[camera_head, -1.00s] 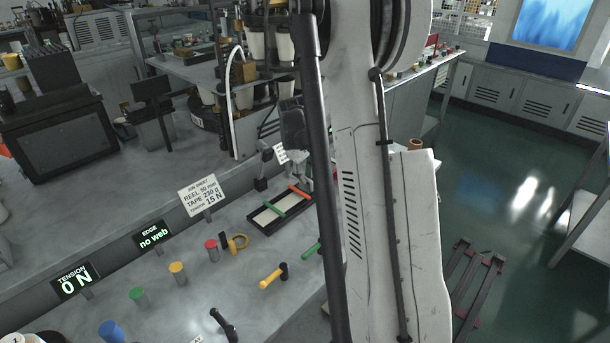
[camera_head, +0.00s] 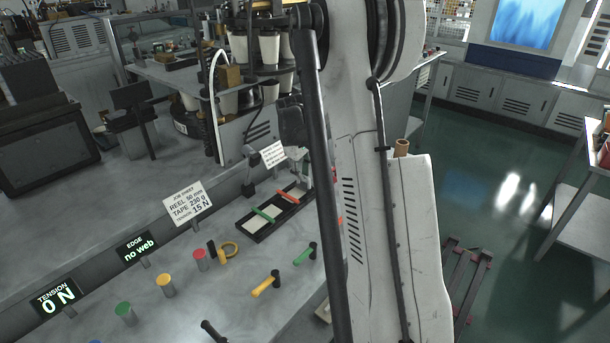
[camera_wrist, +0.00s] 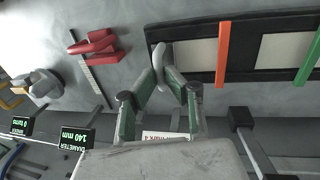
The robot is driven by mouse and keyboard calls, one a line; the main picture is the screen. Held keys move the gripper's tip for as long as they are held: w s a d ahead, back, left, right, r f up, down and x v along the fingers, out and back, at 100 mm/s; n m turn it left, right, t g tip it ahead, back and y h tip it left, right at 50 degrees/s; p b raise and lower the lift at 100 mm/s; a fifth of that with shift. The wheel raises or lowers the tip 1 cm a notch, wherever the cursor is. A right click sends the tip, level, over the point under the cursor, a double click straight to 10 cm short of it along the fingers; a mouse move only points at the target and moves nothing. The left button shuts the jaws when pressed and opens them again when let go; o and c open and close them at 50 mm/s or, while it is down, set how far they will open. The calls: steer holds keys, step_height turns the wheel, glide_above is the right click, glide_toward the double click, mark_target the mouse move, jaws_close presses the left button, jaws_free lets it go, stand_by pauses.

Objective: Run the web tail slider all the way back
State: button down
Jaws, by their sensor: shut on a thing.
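In the wrist view my gripper (camera_wrist: 166,78) is shut on a small pale rounded tab (camera_wrist: 158,56), which looks like the web tail slider. The tab sits at the left end of a long black frame (camera_wrist: 200,76) with pale panels, an orange bar (camera_wrist: 222,52) and a green bar (camera_wrist: 309,60). In the head view the same black frame (camera_head: 243,229) lies on the bench left of my arm.
A red clamp-like piece (camera_wrist: 95,45) on a ruled strip and a grey knob (camera_wrist: 42,84) stand left of the gripper. A diameter display (camera_wrist: 75,140) reads 140 mm. In the head view the tension display (camera_head: 56,298) reads 0 N, and the edge display (camera_head: 138,247) reads no web.

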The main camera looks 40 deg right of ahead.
mark_target(299, 191)
steer(key=c, duration=1.8)
jaws_free()
steer(key=shift+d, duration=0.3)
steer(key=shift+a+r, duration=0.1)
steer(key=r, duration=0.4)
steer(key=a+r, duration=0.1)
steer(key=r, duration=0.2)
steer(key=a+r, duration=0.1)
steer(key=r, duration=0.3)
steer(key=shift+s+a+r, duration=0.15)
steer(key=shift+r, duration=0.2)
